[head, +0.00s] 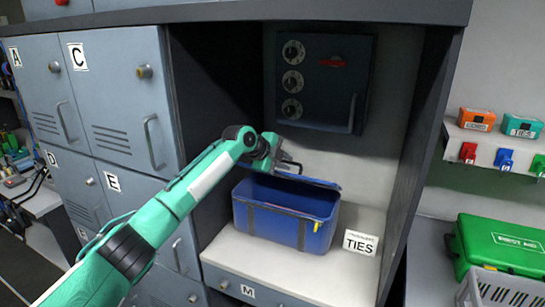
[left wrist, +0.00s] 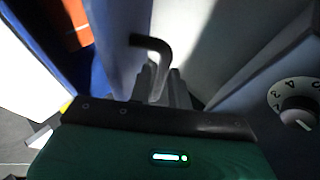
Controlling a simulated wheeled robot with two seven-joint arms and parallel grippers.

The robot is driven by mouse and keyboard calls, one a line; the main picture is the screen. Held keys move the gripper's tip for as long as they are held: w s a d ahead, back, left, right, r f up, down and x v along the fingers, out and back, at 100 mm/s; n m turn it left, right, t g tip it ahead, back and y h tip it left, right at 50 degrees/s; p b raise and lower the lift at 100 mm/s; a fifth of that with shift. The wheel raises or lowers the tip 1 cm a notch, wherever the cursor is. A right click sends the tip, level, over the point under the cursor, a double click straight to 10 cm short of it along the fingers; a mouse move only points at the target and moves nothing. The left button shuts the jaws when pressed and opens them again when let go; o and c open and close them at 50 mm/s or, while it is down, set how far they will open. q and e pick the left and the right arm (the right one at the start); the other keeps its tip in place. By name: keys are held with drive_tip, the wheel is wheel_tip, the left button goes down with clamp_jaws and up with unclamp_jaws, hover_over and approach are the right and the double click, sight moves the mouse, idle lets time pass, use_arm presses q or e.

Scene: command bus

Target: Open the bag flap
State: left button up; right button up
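The blue bag (head: 285,222) with dark straps stands in the cabinet's open bay. Its flap (head: 308,181) is tilted up at the back, and the dark inside shows. My left gripper (head: 284,163) is above the back of the bag, at the flap. A black bent handle (left wrist: 152,42) shows in the left wrist view, running down between the close-set fingers of my left gripper (left wrist: 163,88), which look shut on it. The handle's join to the flap is hidden. My right gripper is out of view.
A dark panel with dials (head: 318,85) is on the bay's back wall; one dial (left wrist: 297,112) is close by in the left wrist view. Dark side walls bound the bay. Lockers (head: 120,100) line the left.

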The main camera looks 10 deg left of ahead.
use_arm(q)
drive_tip(key=b+v, duration=0.3)
drive_tip(key=v, duration=0.8)
drive_tip(key=shift+r, duration=0.1)
drive_tip(key=shift+c, duration=0.2)
